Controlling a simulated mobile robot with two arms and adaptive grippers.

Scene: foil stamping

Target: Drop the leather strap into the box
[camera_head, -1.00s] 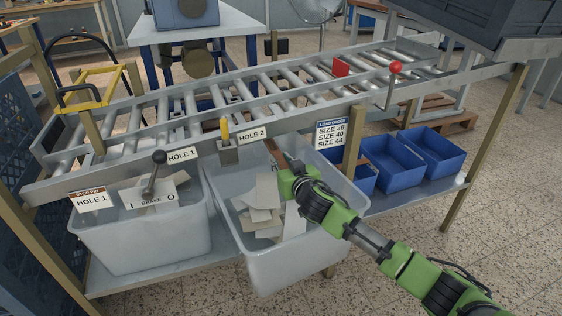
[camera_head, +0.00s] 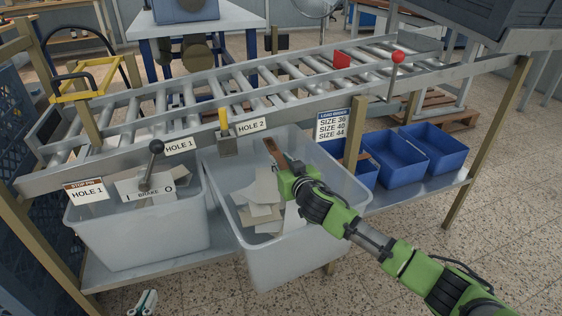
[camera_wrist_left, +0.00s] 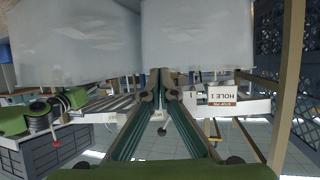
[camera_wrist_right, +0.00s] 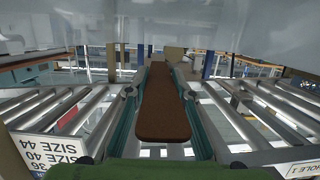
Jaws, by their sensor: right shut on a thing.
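The brown leather strap (camera_head: 271,150) is held in my right gripper (camera_head: 284,170), over the back part of the right grey box (camera_head: 283,262). The strap (camera_wrist_right: 166,105) lies lengthwise between the fingers of the right gripper (camera_wrist_right: 158,92) in the right wrist view. That box holds several pale flat pieces (camera_head: 262,205). My left gripper (camera_head: 144,302) is low at the bottom edge of the head view, in front of the boxes. In the left wrist view its fingertips (camera_wrist_left: 159,90) come together with nothing seen between them.
A second grey box (camera_head: 140,240) stands at left. The roller conveyor (camera_head: 215,105) runs behind and above both boxes, with a black-knobbed brake lever (camera_head: 155,147) and a yellow-topped pin (camera_head: 224,120). Blue bins (camera_head: 430,150) stand on the shelf to the right.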

